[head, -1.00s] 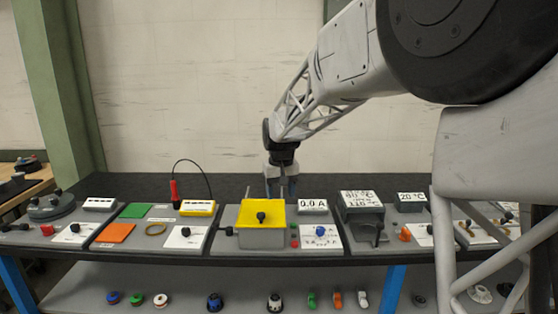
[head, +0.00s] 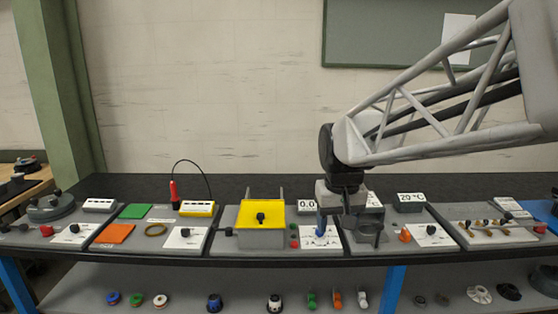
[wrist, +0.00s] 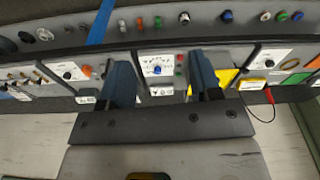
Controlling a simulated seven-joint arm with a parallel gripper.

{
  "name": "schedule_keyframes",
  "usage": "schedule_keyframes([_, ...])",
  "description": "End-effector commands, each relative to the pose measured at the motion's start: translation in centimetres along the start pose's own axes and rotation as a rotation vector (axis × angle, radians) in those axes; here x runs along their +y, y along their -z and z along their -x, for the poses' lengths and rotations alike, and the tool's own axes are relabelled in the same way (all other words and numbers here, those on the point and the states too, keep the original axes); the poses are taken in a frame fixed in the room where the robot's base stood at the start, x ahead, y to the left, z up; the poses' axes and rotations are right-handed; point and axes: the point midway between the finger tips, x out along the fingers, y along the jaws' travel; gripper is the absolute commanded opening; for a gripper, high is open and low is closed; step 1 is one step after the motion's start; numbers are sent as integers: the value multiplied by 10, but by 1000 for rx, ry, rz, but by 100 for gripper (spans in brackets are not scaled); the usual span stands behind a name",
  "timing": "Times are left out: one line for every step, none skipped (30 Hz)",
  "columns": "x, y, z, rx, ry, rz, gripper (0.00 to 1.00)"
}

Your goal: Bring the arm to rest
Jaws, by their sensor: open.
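My gripper (head: 345,228) hangs pointing down in front of the bench in the head view, near the panel with the blue knob. In the wrist view its two dark blue fingers (wrist: 161,75) are spread wide apart with nothing between them. Beyond the gap lies the white panel with the blue knob (wrist: 157,69). In the head view my gripper partly hides the 0.0 display (head: 306,207) and the grey block to its right. I cannot tell how high the fingertips are above the panels.
A yellow-topped box (head: 262,218) stands left of my gripper. A red probe (head: 173,190) with a looping black cable stands further left. A 20 °C display (head: 411,197) and a panel of brass fittings (head: 490,228) are to the right. A lower shelf (head: 180,285) holds several small parts.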

Motion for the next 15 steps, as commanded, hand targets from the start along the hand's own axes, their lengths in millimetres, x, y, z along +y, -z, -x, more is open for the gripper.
schedule_keyframes([3,-14,2,7,-1,-7,58])
schedule_keyframes([5,-21,2,8,-2,-12,58])
schedule_keyframes([8,-31,3,13,-3,-17,58])
schedule_keyframes([9,-38,3,15,-3,-22,58])
schedule_keyframes([11,-46,3,17,-4,-26,58])
schedule_keyframes([13,-56,4,22,-5,-32,58])
schedule_keyframes([14,-63,3,24,-6,-35,58])
schedule_keyframes([16,-71,3,27,-6,-39,58])
schedule_keyframes([18,-80,2,31,-7,-45,58])
schedule_keyframes([19,-88,2,34,-8,-49,58])
schedule_keyframes([20,-95,2,38,-9,-53,58])
schedule_keyframes([22,-105,0,41,-10,-59,58])
schedule_keyframes([23,-112,0,45,-11,-63,58])
schedule_keyframes([24,-120,-1,47,-11,-67,58])
schedule_keyframes([25,-130,-2,51,-12,-72,58])
